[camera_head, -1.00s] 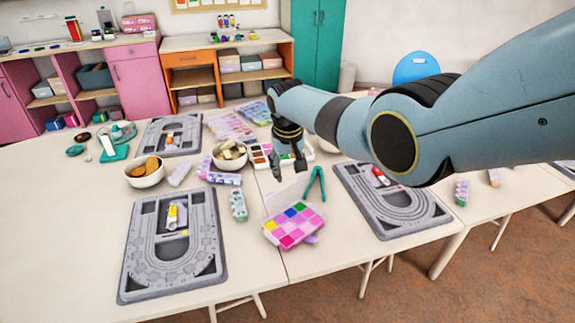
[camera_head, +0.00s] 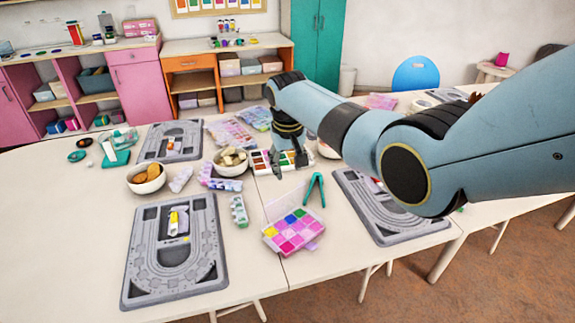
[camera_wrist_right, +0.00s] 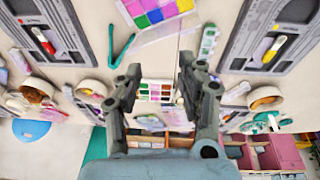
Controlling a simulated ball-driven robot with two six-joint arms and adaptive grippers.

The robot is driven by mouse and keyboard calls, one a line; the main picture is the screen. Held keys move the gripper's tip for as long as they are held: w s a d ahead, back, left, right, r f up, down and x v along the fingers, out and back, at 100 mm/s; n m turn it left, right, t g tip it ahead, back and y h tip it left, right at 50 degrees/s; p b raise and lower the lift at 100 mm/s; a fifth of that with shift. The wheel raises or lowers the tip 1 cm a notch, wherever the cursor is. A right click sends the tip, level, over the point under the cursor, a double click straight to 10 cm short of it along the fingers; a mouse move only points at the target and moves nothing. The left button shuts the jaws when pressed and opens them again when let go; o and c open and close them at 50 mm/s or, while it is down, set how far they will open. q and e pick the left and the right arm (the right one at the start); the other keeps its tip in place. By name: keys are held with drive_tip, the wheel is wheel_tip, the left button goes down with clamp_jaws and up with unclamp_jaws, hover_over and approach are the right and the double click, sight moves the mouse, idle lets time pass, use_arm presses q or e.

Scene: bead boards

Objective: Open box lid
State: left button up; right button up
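The bead box (camera_head: 293,235) sits on the near table, with pink, yellow, green and purple compartments. Its clear lid (camera_head: 280,208) stands tilted up along the back edge; its exact angle is hard to tell. The box also shows at the top of the right wrist view (camera_wrist_right: 155,12). My right gripper (camera_head: 290,170) is open and empty, beyond the box and apart from the lid, above the paint-like tray. In the right wrist view its two fingers (camera_wrist_right: 158,72) are spread with a gap between them. My left gripper is not in view.
A green tweezer-like tool (camera_head: 315,189) stands right of the lid. Grey bead boards lie left (camera_head: 130,290) and right (camera_head: 415,232). A bowl of pieces (camera_head: 230,170) and a tray of colours (camera_head: 262,166) are near the gripper.

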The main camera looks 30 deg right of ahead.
drive_tip(key=shift+r, duration=0.1)
drive_tip(key=v, duration=1.2)
drive_tip(key=shift+c, duration=0.5)
